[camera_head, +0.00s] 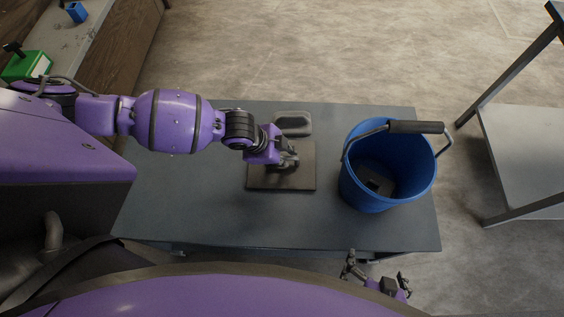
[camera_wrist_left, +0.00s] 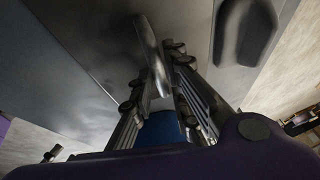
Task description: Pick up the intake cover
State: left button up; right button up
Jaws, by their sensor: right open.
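My left gripper (camera_head: 290,160) is low over a dark square plate (camera_head: 262,182) on the table. In the left wrist view its fingers (camera_wrist_left: 155,85) are close on both sides of a thin, rounded grey piece (camera_wrist_left: 149,42), seen nearly edge-on. It appears shut on this piece, which may be the intake cover; its full shape is hidden. A dark grey oblong piece with rounded ends (camera_head: 292,122) lies just beyond the gripper, and also shows in the left wrist view (camera_wrist_left: 243,32). My right gripper (camera_head: 377,270) is open and empty, in front of the table's near edge.
A blue bucket (camera_head: 362,190) with a raised black-gripped handle stands on the right of the grey table (camera_head: 190,210); a dark block (camera_head: 379,184) is inside. A metal-framed shelf (camera_head: 530,150) is farther right. The table's front left is clear.

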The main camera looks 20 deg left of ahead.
pick_arm(q)
grip_shut()
jog(key=shift+r, duration=0.1)
jog(key=shift+w+r, duration=0.1)
jog(key=shift+r, duration=0.5)
jog(key=s+r+p, duration=0.1)
jog(key=s+r, duration=1)
jog(key=s, duration=0.3)
jog(key=shift+d+r, duration=0.2)
jog(key=shift+r, duration=0.15)
jog(key=shift+a, duration=0.1)
